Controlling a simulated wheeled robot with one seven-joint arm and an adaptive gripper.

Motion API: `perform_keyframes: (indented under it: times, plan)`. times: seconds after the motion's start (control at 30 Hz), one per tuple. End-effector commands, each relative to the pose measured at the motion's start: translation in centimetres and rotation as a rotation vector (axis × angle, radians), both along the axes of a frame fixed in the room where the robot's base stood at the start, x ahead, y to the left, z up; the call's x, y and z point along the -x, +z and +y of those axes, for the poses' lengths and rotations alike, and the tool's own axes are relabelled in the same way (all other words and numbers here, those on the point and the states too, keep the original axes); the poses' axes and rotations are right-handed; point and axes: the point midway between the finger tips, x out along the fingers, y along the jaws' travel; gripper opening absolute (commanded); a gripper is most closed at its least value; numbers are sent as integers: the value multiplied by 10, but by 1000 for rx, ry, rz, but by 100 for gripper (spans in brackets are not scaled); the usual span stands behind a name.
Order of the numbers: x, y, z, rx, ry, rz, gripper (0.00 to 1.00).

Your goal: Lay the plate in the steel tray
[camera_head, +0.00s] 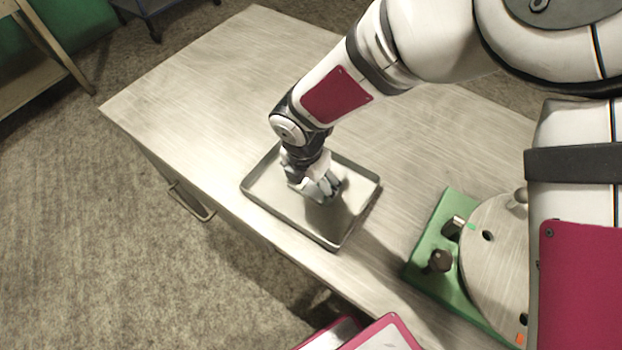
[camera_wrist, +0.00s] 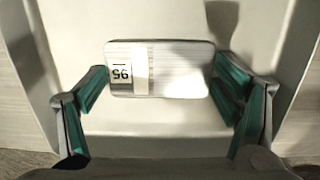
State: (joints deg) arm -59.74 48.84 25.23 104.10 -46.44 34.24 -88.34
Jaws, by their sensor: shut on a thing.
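The plate (camera_wrist: 185,75) is a small flat light-metal rectangle with a black-and-white label that reads "95", upside down in the wrist view. My gripper (camera_head: 326,190) is shut on it, with green-padded fingers at its left and right ends in the wrist view (camera_wrist: 160,78). The steel tray (camera_head: 275,200) is a shallow grey rectangle with a raised rim, near the table's front edge. My gripper points down inside the tray's outline, and the tray floor (camera_wrist: 150,122) shows around the plate. I cannot tell whether the plate touches the floor. My fingers mostly hide it in the head view.
The tray stands on a pale workbench (camera_head: 230,80) with a drawer handle (camera_head: 192,203) on its front. Right of the tray is a green base (camera_head: 425,250) with a round metal disc (camera_head: 490,250) and dark knobs. The bench's far left part is clear.

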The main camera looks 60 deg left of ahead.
Motion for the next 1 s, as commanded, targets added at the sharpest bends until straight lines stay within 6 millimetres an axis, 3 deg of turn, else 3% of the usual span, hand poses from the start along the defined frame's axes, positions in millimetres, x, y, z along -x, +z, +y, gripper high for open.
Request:
perform_keyframes:
  times: [0.13, 0.17, 0.23, 0.7, 1.0]
  plan:
    - [-1, -3, 1, -1, 0, 0, 22]
    - [-1, -3, 0, 1, 0, 0, 87]
    - [0, -3, 0, 1, -1, 0, 100]
    - [0, 2, 0, 1, -1, 0, 100]
    - [4, 56, -2, -4, -2, -1, 100]
